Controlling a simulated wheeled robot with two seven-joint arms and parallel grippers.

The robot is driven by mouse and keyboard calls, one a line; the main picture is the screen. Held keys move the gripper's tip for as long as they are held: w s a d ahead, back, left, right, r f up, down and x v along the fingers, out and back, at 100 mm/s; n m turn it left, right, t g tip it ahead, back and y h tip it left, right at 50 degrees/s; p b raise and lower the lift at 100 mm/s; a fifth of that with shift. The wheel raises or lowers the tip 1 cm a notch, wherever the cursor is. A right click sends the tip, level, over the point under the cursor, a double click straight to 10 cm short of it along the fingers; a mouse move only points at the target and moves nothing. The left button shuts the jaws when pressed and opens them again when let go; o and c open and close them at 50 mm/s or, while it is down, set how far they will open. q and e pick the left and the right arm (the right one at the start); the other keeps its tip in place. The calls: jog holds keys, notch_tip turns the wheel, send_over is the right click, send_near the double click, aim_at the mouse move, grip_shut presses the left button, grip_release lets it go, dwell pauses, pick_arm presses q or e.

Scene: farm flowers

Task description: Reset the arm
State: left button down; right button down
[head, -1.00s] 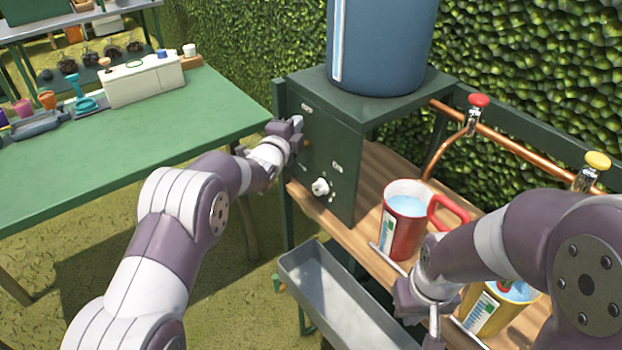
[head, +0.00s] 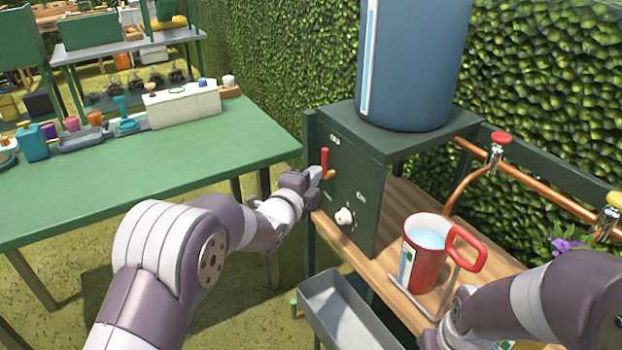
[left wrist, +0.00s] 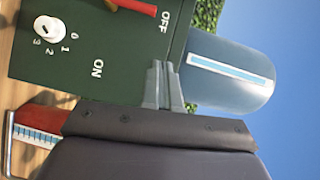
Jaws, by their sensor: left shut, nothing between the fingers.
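My left gripper (head: 315,175) is shut and empty, just in front of the green control box (head: 358,190), beside its red lever (head: 324,160). In the head view the lever stands upright on a brass-coloured pivot. The left wrist view shows the closed fingers (left wrist: 165,85) with nothing between them, and part of the red lever (left wrist: 137,6) near the OFF mark. A white dial (head: 344,217) sits lower on the box; it also shows in the left wrist view (left wrist: 47,29). My right arm is at lower right, its gripper (head: 432,340) mostly cut off by the bottom edge.
A blue water tank (head: 412,70) stands on the box. A red jug (head: 425,262) of water stands on the wooden shelf (head: 385,265). A grey trough (head: 345,310) lies below. A green table (head: 150,175) is at left, copper pipes (head: 470,180) at right.

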pick_arm(q)
jog(key=shift+s+a+f, duration=0.15)
jog(key=shift+s+a, duration=0.05)
jog(key=shift+s, duration=0.1)
